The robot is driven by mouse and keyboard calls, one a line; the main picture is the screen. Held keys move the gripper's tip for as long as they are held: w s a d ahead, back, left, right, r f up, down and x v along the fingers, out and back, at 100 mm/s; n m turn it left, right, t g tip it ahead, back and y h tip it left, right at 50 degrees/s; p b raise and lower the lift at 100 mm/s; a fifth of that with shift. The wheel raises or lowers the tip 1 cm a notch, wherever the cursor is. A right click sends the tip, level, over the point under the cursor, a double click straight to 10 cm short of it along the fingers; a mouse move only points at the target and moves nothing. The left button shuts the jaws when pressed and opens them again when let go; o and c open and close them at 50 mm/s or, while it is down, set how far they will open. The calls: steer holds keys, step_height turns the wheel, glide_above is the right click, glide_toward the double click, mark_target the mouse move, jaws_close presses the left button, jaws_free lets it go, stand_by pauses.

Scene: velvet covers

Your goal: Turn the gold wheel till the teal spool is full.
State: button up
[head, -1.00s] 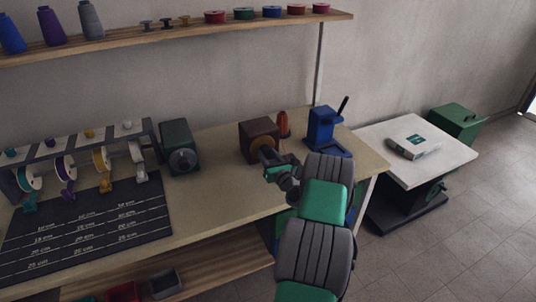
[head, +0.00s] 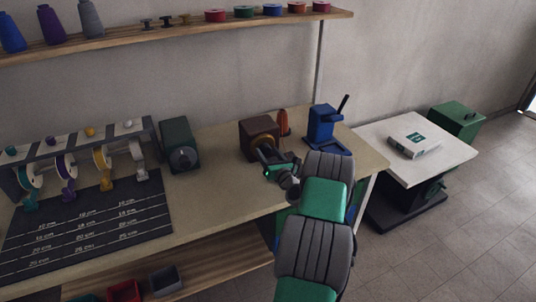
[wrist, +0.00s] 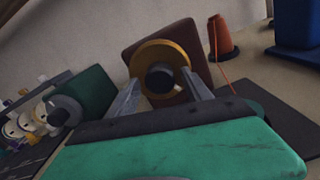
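The gold wheel (head: 264,141) is on the front of a brown box (head: 250,127) on the bench. In the wrist view the wheel (wrist: 172,48) faces me, with a dark round knob (wrist: 160,77) at its middle. My gripper (wrist: 160,82) is open, its two fingers apart on either side of the knob, with no clear contact. In the head view my gripper (head: 263,156) is just in front of the wheel.
An orange cone (wrist: 222,38) with a thread stands right of the brown box. A blue press (head: 325,128) is further right, a dark green machine (head: 178,145) to the left. A ruled dark mat (head: 90,235) lies at left.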

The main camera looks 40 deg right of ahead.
steer(key=b+v, duration=0.1)
steer(key=v, duration=0.6)
steer(key=shift+s+a, duration=0.1)
steer(key=shift+s, duration=0.3)
steer(key=w+a+r+n+g+y, duration=0.2)
steer(key=w+a+n+y, duration=0.2)
steer(key=a+n, duration=0.5)
steer(key=w+a+r+n+g+y, duration=0.2)
steer(key=w+a+n+y, duration=0.15)
steer(key=a+n, duration=0.5)
steer(key=s+a+r+n+g, duration=0.1)
steer(key=s+a+n+g, duration=0.1)
steer(key=a+n, duration=0.4)
steer(key=s+a+r+n+g, duration=0.15)
steer(key=a+n, duration=0.25)
steer(key=a, duration=0.5)
steer(key=s+a+r+n+g, duration=0.1)
steer(key=s+a+n+g, duration=0.1)
steer(key=s+n, duration=0.2)
steer(key=s+a+r+n+g+h, duration=0.1)
steer(key=s+n, duration=0.4)
steer(key=s, duration=0.5)
steer(key=s+a+r+n+g+h, duration=0.1)
steer(key=s+a+n+g, duration=0.2)
steer(key=s, duration=0.5)
steer(key=shift+a+n+g+h, duration=0.25)
steer(key=shift+a+n, duration=0.4)
steer(key=shift+n, duration=0.6)
